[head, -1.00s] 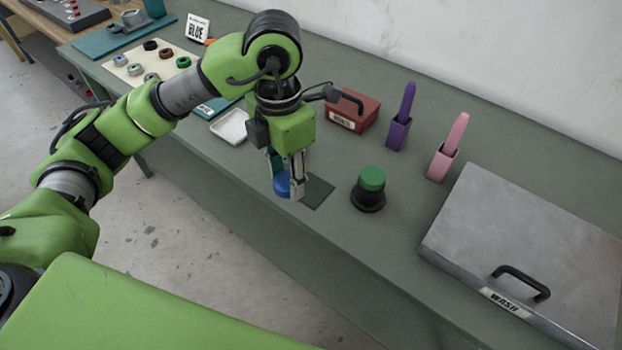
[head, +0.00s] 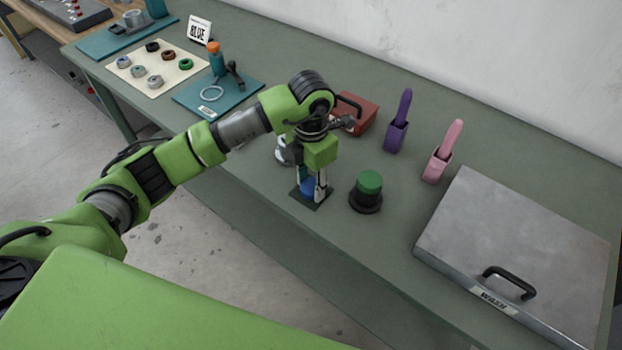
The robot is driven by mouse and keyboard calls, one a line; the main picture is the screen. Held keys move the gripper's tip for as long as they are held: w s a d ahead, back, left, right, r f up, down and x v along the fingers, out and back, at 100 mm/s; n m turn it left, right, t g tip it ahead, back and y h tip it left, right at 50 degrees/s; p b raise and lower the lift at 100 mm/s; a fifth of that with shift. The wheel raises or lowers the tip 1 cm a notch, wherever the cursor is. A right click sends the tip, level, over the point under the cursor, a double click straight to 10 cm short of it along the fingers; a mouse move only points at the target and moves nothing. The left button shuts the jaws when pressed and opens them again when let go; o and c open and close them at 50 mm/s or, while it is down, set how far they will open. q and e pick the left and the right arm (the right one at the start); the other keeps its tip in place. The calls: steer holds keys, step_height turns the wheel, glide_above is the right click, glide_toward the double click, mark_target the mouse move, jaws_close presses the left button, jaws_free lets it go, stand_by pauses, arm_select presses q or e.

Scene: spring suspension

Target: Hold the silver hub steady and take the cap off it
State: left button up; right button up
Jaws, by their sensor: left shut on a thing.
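My left gripper (head: 315,194) points down and is shut on a round blue piece (head: 307,187). The fingers partly hide the blue piece. It is over a small dark square mat (head: 322,205) near the table's front edge; I cannot tell whether it touches the mat. A black round base (head: 367,203) with a green cap (head: 370,181) stands upright just right of the mat. I cannot make out a silver hub clearly. My right gripper is not in view.
A red box (head: 362,112) is behind the gripper. Purple (head: 396,138) and pink (head: 437,166) holders stand behind the green cap. A metal WASH box (head: 530,240) fills the right. At left lie a teal mat (head: 240,92) and a cream board (head: 170,62) with several rings.

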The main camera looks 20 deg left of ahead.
mark_target(311, 185)
arm_select(q)
steer(key=shift+f, duration=0.25)
steer(key=o, duration=1.2)
steer(key=shift+r, duration=0.1)
steer(key=shift+o, duration=0.2)
steer(key=shift+r, duration=0.45)
step_height(311, 185, up, 12)
steer(key=b, duration=0.3)
steer(key=shift+f, duration=0.25)
